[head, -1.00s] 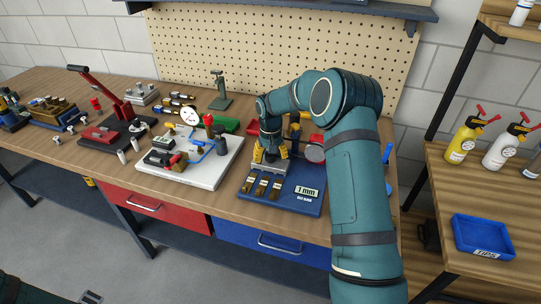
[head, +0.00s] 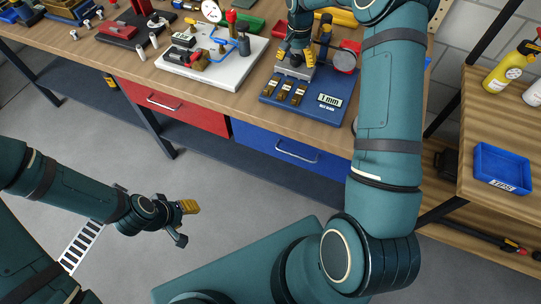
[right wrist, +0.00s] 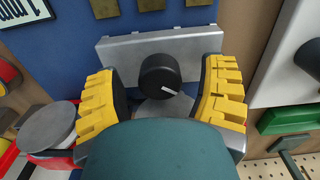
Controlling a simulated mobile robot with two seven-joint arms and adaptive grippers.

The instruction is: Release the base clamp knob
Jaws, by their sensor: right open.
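The black base clamp knob (right wrist: 160,75) with a white pointer line sits on a grey metal clamp block (right wrist: 197,44) in the right wrist view. My right gripper (right wrist: 160,97) is open, with one yellow-padded finger on each side of the knob. Gaps show between the pads and the knob. In the head view my right gripper (head: 295,58) is over the blue base board (head: 318,112) labelled "1 mm" and hides the knob. My left gripper (head: 185,222) hangs over the floor, away from the bench, with its fingers spread and empty.
Several brown-and-gold blocks (head: 283,89) lie in front of the clamp block. A red-rimmed round grey part (head: 345,61) stands right of it. A white board with fittings (head: 230,72) lies to the left. A blue tray (head: 502,168) sits on the right-hand shelf.

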